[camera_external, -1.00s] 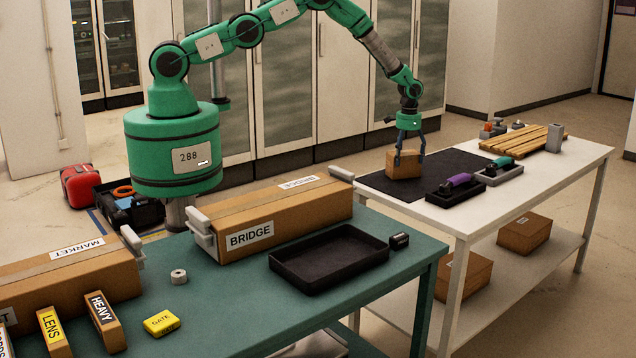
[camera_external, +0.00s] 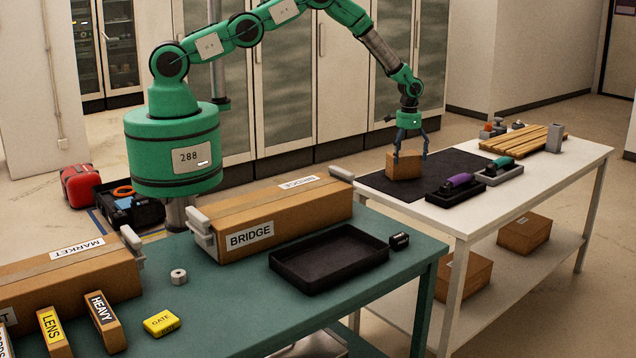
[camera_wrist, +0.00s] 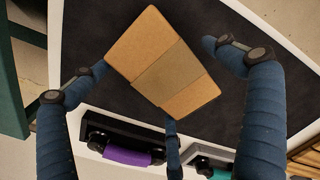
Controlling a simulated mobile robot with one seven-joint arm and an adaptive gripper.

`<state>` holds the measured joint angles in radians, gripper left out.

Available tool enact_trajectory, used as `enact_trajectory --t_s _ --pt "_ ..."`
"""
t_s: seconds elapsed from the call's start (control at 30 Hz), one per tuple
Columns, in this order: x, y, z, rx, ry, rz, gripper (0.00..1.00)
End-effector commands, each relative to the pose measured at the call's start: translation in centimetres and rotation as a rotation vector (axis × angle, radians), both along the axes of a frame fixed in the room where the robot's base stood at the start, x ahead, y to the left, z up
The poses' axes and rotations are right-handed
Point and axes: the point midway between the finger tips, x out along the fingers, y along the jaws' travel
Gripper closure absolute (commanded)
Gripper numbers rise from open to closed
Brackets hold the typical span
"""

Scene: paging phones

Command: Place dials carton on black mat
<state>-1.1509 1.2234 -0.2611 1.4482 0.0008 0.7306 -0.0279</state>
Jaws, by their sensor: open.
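A small brown carton (camera_external: 404,166) with a lighter tape band stands on the black mat (camera_external: 450,160) on the white table; no label shows on the faces in view. In the wrist view the carton (camera_wrist: 163,62) lies at a slant over the dark mat (camera_wrist: 100,25). My gripper (camera_external: 411,155) is open around the top of the carton. In the wrist view a left finger is close to or touching the carton's left side, a right finger stands clear of it, and another finger is at its lower edge.
Wooden slats (camera_external: 525,138) lie behind. A green table with a long BRIDGE box (camera_external: 285,215) and an empty black tray (camera_external: 328,260) is in front.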

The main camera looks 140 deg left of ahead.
Motion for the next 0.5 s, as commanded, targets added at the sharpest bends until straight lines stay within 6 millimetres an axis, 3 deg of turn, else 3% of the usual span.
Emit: enact_trajectory --t_s 0.5 --pt "0.0 0.1 5.9 0.003 -0.001 0.000 0.00"
